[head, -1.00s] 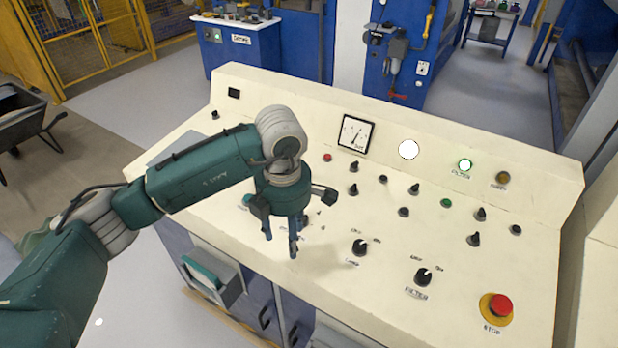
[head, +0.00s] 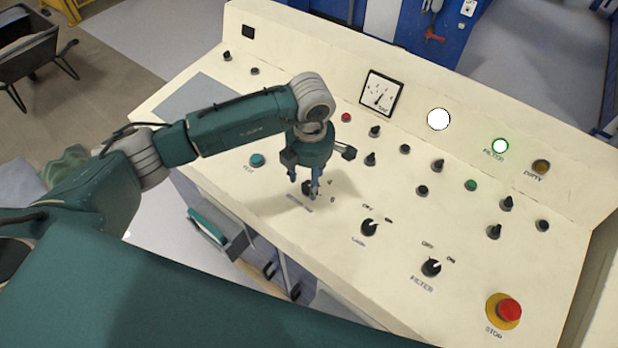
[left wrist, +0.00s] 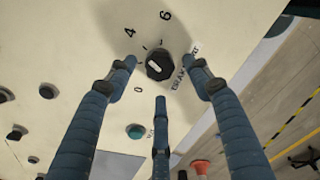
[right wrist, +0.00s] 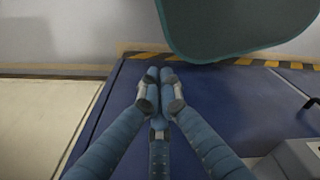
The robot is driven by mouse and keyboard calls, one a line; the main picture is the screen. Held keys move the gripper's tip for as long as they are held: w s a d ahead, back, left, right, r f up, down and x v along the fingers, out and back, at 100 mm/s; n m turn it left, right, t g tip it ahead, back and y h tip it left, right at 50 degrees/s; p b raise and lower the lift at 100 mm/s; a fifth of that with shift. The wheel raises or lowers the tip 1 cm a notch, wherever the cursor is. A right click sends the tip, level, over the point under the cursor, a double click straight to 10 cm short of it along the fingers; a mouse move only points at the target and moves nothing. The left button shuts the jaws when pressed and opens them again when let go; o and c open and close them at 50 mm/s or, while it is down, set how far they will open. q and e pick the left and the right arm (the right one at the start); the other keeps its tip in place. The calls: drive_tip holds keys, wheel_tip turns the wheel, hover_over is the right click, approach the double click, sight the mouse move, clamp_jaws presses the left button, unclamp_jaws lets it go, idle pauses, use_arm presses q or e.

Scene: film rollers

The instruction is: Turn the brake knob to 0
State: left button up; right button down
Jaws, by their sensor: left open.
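The brake knob (left wrist: 160,64) is a round black knob with a white mark, on the cream console. In the left wrist view, the numbers 0, 4 and 6 are printed around it, with the BRAKE label to its right; I cannot tell exactly where its mark points. It also shows in the head view (head: 308,188), partly hidden by fingers. My left gripper (head: 309,190) points down over the knob, and its fingers (left wrist: 165,76) are open, spread around it without visible contact. My right gripper (right wrist: 161,88) has its fingertips together with nothing between them.
Other console controls stand near: a teal button (head: 257,160), two switches (head: 369,228) (head: 431,267), and a red stop button (head: 508,309). A gauge (head: 380,93) is on the raised back panel. A dark blue surface (right wrist: 230,105) lies below my right gripper.

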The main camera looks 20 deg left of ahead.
use_arm(q)
drive_tip(key=shift+f, duration=1.4)
drive_tip(key=shift+w, duration=0.1)
drive_tip(key=c, duration=1.1)
drive_tip(key=shift+c, duration=0.2)
